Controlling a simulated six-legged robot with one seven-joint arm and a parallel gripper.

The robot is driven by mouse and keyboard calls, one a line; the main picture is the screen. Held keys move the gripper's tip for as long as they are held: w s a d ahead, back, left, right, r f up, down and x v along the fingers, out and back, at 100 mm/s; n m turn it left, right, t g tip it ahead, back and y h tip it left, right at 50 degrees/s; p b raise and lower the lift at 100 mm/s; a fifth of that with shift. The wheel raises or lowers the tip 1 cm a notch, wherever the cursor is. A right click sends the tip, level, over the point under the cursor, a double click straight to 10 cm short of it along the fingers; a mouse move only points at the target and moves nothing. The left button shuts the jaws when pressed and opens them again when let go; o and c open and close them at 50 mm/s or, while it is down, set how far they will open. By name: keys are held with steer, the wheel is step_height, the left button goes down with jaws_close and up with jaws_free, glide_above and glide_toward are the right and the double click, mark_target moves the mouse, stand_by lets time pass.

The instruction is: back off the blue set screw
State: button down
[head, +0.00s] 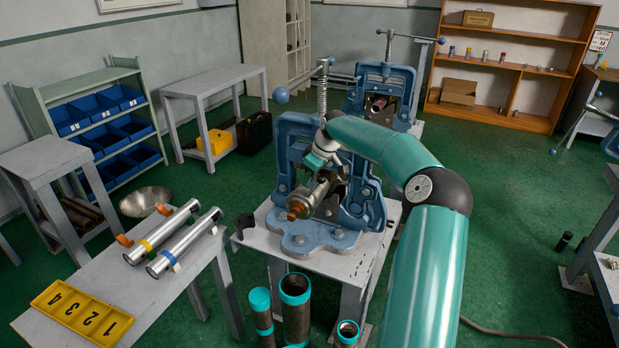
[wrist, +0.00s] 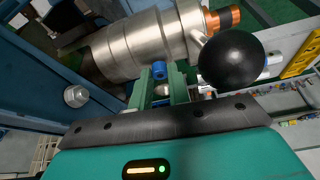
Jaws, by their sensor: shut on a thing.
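The blue set screw (wrist: 159,70) shows in the wrist view against the side of a silver metal cylinder (wrist: 138,45). My gripper (wrist: 160,80) has its two green fingers closed around the screw. In the head view the cylinder (head: 318,192) lies in the near blue vise (head: 302,135), its copper-coloured end (head: 295,208) towards the front left. My gripper (head: 318,160) reaches down to it from above in that view. The screw itself is too small or hidden to make out there.
A black ball knob (wrist: 232,58) on a short rod stands right of my fingers. Two silver tubes (head: 187,242) and a yellow numbered tray (head: 82,313) lie on the left table. Dark pipes with teal ends (head: 295,305) stand in front. A second vise (head: 383,90) stands behind.

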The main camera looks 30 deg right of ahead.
stand_by(0.3)
steer(key=c, duration=1.3)
jaws_free()
steer(key=v, duration=1.3)
steer(key=shift+s+d+r, duration=0.15)
steer(key=shift+s+r, duration=0.1)
steer(key=shift+r, duration=0.05)
